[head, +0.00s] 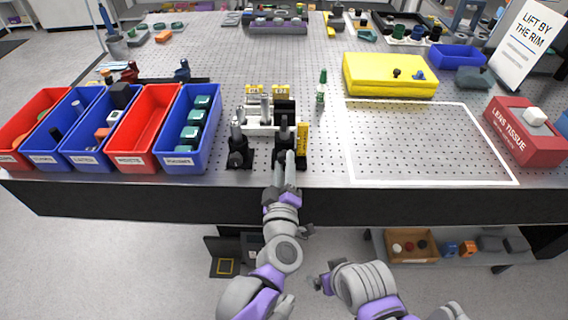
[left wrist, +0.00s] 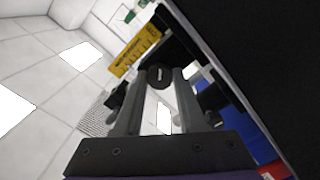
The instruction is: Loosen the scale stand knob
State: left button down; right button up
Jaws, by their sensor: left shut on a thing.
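The scale stand with its yellow ruled scale (head: 302,136) stands near the front edge of the perforated table. The yellow scale also shows in the left wrist view (left wrist: 136,52). My left gripper (head: 290,158) reaches up over the table edge to the stand. In the left wrist view, a round black knob (left wrist: 159,75) with a pale mark sits between the fingertips of the left gripper (left wrist: 160,85). The fingers are shut on it. In the head view the fingers and stand hide the knob.
A black post mount (head: 239,153) stands just left of the stand. Red and blue bins (head: 187,158) line the left front. A small green-topped bottle (head: 321,88) stands behind right. A yellow case (head: 388,76) lies farther back. The white-outlined area (head: 425,140) at right is clear.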

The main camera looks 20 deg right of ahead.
pick_arm(q)
jog(key=n, duration=0.4)
jog(key=shift+n, duration=0.4)
jog(key=n, duration=0.4)
jog(key=shift+p, duration=0.3)
jog(key=shift+n, duration=0.4)
jog(key=c, duration=0.5)
grip_release()
